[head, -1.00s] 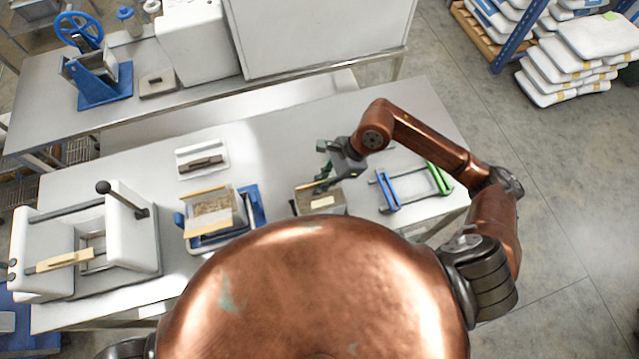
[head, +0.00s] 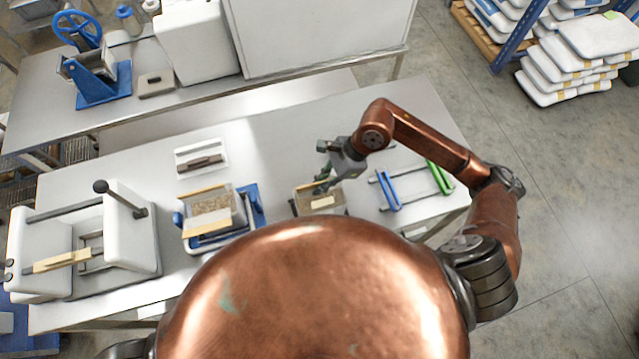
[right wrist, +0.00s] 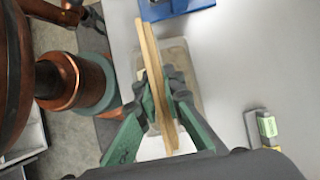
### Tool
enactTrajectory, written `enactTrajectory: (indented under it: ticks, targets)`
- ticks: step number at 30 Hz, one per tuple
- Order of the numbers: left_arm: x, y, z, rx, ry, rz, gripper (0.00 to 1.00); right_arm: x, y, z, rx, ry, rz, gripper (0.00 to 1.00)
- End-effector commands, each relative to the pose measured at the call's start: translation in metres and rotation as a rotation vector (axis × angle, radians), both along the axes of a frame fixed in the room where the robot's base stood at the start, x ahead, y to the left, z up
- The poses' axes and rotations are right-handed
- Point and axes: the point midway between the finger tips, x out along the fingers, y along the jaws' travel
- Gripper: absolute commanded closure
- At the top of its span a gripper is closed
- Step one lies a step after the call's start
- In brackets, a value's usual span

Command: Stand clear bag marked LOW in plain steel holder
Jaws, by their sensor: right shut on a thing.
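My right gripper (head: 324,184) is shut on the tan top strip (right wrist: 155,75) of a bag, which runs between its green fingers in the right wrist view. A greyish, boxy shape with a pale label (head: 322,202) sits right below the gripper in the head view. I cannot read the label, or tell how much of this shape is the clear bag and how much is a steel holder. In the right wrist view a grey rounded outline (right wrist: 188,75) lies behind the strip. My left gripper is not in view.
A blue-based holder (head: 257,207) with a tan-edged bag stands to the left. A frame with blue (head: 388,190) and green (head: 440,178) bars lies to the right. A white press-like machine (head: 130,240) is at the far left. The table behind my gripper is clear.

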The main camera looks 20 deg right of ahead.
Motion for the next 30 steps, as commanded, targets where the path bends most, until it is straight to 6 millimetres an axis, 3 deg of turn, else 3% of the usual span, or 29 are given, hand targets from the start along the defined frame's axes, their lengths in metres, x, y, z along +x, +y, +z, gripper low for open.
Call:
enactTrajectory:
  ticks: [13,14,22,30]
  targets:
    - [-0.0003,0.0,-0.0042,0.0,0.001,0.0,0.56,0.0005,0.001,-0.0011,0.004,-0.003,0.001,1.0]
    - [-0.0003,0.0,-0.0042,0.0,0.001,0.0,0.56,0.0005,0.001,-0.0011,0.004,-0.003,0.001,0.9]
    - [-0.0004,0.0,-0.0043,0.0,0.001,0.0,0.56,0.0002,0.0005,-0.0025,0.002,-0.001,0.0,0.71]
    - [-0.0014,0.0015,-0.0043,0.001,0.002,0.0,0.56,-0.0004,-0.0011,-0.0043,-0.003,0.003,-0.001,0.71]
